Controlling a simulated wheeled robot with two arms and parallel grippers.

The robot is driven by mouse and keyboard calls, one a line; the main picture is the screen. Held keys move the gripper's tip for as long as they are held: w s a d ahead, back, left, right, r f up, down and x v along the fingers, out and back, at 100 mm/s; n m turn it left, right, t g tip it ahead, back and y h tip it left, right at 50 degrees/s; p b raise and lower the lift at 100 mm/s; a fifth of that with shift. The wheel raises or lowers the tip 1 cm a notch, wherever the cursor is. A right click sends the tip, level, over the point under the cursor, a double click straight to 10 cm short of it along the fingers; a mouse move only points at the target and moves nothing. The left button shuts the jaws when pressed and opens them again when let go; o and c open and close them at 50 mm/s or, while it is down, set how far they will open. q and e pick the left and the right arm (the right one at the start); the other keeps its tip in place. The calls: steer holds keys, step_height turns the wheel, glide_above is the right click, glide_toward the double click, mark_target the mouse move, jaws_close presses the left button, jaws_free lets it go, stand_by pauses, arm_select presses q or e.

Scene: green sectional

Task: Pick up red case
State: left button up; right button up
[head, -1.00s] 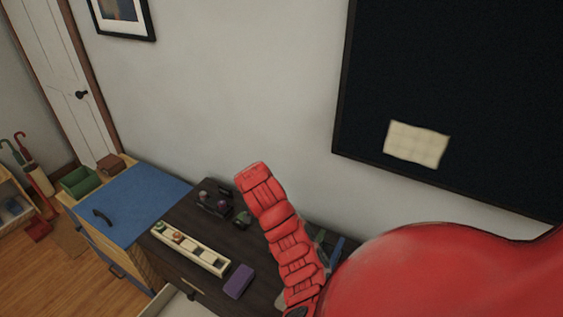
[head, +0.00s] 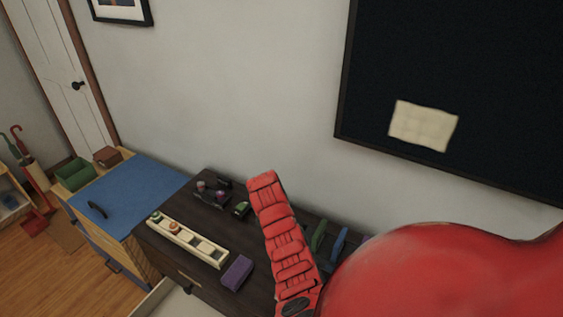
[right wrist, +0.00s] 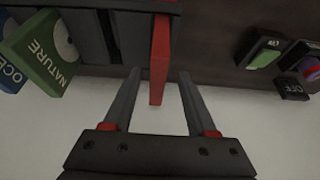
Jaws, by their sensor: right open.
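The red case (right wrist: 160,58) shows in the right wrist view as a thin red slab seen edge-on, at the end of a dark slotted rack (right wrist: 85,40). My right gripper (right wrist: 160,75) is open. Its two dark fingers point at the case, one to each side, with visible gaps. The case's near end reaches between the fingertips. In the head view my red right arm covers the place where the case is, so I cannot see the case or the right gripper there. My left gripper is in neither view.
A green book marked NATURE (right wrist: 42,45) and a blue book (right wrist: 10,75) stand by the rack. On the dark dresser (head: 215,235) lie a cream tray (head: 205,248), a purple block (head: 237,272) and a small green item (head: 241,209). A wall stands behind.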

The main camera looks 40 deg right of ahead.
steer(key=p+x, duration=0.1)
steer(key=x, duration=0.1)
steer(key=shift+s+d+f, duration=0.15)
steer(key=shift+d+f, duration=0.05)
steer(key=shift+f, duration=0.2)
steer(key=shift+p+x, duration=0.45)
steer(key=shift+x, duration=0.35)
jaws_close()
